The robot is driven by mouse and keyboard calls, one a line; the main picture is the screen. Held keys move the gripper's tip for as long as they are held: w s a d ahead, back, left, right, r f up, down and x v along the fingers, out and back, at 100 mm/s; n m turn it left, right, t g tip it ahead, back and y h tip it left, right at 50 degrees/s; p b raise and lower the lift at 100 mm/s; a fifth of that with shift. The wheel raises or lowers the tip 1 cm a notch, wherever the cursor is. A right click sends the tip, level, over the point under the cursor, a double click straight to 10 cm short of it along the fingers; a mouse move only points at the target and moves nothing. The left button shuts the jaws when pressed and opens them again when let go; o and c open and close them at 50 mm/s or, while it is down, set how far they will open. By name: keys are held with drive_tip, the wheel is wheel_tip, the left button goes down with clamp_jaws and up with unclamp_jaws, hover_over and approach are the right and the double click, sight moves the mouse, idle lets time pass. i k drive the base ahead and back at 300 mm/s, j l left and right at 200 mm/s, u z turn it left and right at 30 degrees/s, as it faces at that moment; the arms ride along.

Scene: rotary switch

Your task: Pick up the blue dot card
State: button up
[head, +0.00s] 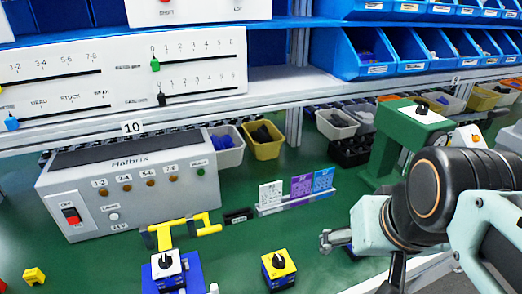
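A blue card (323,180) stands at the right end of a row of three upright cards in a low clear holder (300,201) on the green bench. A purple card (301,186) stands beside it, and a white card (271,194) is at the left end. The markings on the cards are too small to read, so I cannot make out a dot. My gripper (327,241) is in front of the holder, below the blue card in the picture and apart from it. Its fingers point left. They are too small to tell if they are open or shut. I see nothing held in it.
A grey switch box (130,208) stands left. A yellow-topped rotary switch (278,266) and a blue fixture with yellow bracket (172,268) are in front. A green stand (400,150) is behind my arm.

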sight(323, 178)
drive_tip(key=u, duration=0.85)
drive_tip(key=z, duration=0.85)
drive_tip(key=i+l, duration=0.15)
drive_tip(key=l, duration=0.15)
drive_tip(key=i+l, duration=0.15)
drive_tip(key=l, duration=0.15)
drive_tip(key=i+l, duration=0.15)
drive_tip(key=l, duration=0.2)
